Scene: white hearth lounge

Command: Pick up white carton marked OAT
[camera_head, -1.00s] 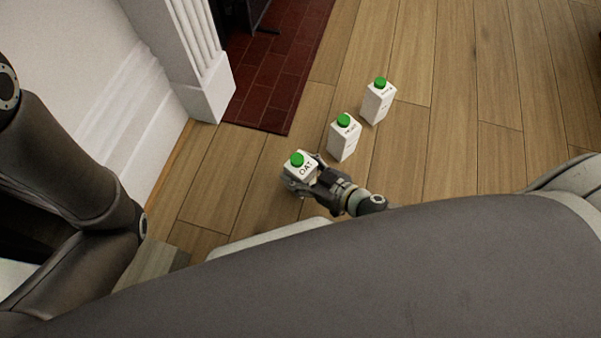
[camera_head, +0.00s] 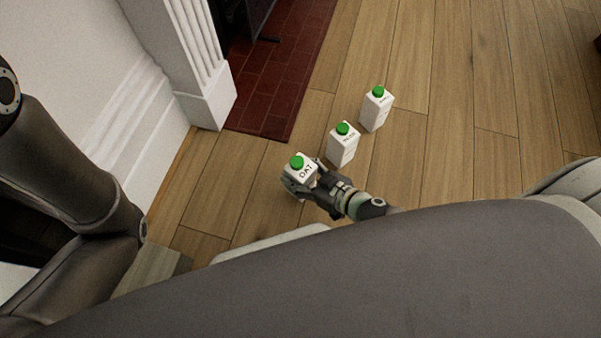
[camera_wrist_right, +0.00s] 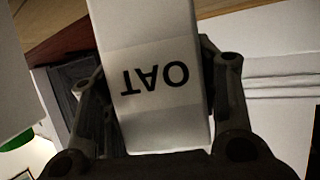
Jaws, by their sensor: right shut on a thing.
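The white carton marked OAT (camera_head: 299,171), with a green cap, is in the head view left of two similar cartons. My right gripper (camera_head: 308,186) is shut on it, with fingers on either side of the carton. In the right wrist view the carton (camera_wrist_right: 158,75) fills the middle with its OAT lettering upside down, between the two fingers of my right gripper (camera_wrist_right: 160,100). I cannot tell whether the carton's base touches the floor. My left arm shows at the left of the head view, but its gripper is out of view.
Two more white cartons with green caps, a middle one (camera_head: 342,147) and a far one (camera_head: 377,110), stand on the wood floor (camera_head: 450,130). A red tiled hearth (camera_head: 280,85) and white fireplace column (camera_head: 207,100) lie beyond at left. Open floor extends right.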

